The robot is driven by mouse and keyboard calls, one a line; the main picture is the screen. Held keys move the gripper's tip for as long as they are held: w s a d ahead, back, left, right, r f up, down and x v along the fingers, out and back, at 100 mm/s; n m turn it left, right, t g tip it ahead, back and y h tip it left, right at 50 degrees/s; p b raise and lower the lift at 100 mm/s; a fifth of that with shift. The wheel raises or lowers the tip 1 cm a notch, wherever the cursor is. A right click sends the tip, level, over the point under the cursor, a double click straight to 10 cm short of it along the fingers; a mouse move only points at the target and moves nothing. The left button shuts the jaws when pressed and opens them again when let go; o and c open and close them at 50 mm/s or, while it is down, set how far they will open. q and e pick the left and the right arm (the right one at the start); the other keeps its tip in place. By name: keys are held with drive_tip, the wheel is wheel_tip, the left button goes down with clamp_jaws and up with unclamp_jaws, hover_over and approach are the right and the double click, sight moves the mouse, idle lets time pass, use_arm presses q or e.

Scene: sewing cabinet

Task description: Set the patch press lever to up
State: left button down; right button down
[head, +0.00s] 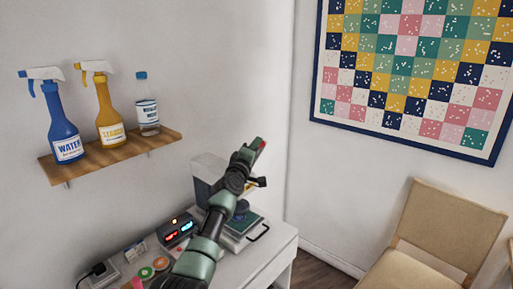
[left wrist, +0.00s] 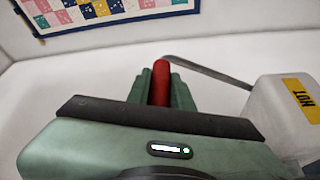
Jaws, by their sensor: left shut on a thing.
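The patch press (head: 206,168) stands on the white cabinet against the wall, partly hidden behind my left arm. Its pale body with a yellow "HOT" label (left wrist: 301,98) shows at the right of the left wrist view. A grey metal lever bar (left wrist: 210,72) runs from the body to a red lever grip (left wrist: 161,84). My left gripper (left wrist: 160,92) is shut on the red grip, with green fingers on both sides of it. In the head view my left gripper (head: 252,153) is raised above the press, with red at its tip. My right gripper is out of view.
A wall shelf (head: 105,155) holds spray bottles. A chair (head: 440,235) stands right, below a hanging quilt (head: 410,80).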

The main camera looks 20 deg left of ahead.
use_arm(q)
drive_tip(key=shift+a+r, duration=0.2)
drive_tip(key=shift+r, duration=0.1)
drive_tip(key=c, duration=1.3)
unclamp_jaws()
drive_tip(key=shift+o, duration=0.2)
drive_tip(key=shift+w+a+f, duration=0.1)
drive_tip(key=shift+w+f, duration=0.05)
drive_tip(key=shift+f, duration=0.1)
drive_tip(key=shift+s+d+p, duration=0.2)
drive_tip(key=shift+s+p, duration=0.1)
drive_tip(key=shift+s, duration=0.25)
drive_tip(key=s, duration=0.6)
drive_tip(key=shift+s+f, duration=0.35)
drive_tip(key=shift+f, duration=0.1)
drive_tip(key=shift+a, duration=0.1)
